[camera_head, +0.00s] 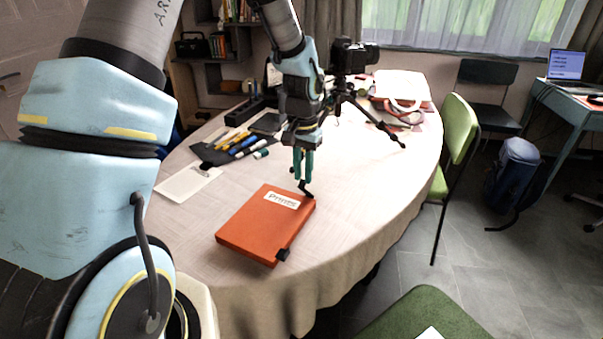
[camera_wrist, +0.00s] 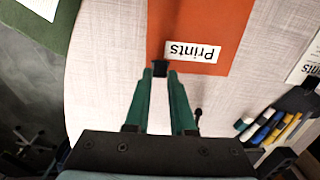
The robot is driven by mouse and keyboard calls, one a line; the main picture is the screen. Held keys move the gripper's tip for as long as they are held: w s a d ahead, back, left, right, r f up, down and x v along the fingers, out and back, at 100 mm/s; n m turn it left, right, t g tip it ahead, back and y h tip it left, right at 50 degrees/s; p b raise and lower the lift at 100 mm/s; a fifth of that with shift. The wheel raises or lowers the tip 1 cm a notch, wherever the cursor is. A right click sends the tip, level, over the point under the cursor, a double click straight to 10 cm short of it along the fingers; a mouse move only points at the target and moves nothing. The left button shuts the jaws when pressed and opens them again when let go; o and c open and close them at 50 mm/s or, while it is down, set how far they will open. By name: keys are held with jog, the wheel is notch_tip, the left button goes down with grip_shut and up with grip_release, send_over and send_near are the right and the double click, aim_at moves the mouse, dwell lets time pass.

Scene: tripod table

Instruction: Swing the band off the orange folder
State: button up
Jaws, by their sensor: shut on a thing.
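The orange folder (camera_head: 258,230) lies flat on the tablecloth with its white "Prints" label (camera_head: 282,200) up; it also shows in the wrist view (camera_wrist: 205,20). My gripper (camera_head: 303,180) is at the folder's far right corner, its green fingers pointing down and shut on a small black piece (camera_wrist: 160,69), which appears to be part of the band. The piece is at the folder's edge; I cannot tell whether it touches the folder. Another black piece (camera_head: 283,254) sits at the folder's near right corner. No strip of band shows clearly across the cover.
Several pens and markers (camera_head: 243,143) lie behind the folder, left of my gripper. A camera on a black tripod (camera_head: 345,85) stands farther back, one leg reaching right. A white card (camera_head: 188,181) lies at left. The cloth right of the folder (camera_head: 365,190) is clear.

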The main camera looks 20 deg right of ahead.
jog(key=shift+w+d+r, duration=0.15)
jog(key=shift+w+d, duration=0.1)
jog(key=shift+w+d+r+p, duration=0.25)
jog(key=shift+w+d+p, duration=0.2)
jog(key=shift+d, duration=0.05)
jog(key=shift+w+d, duration=0.1)
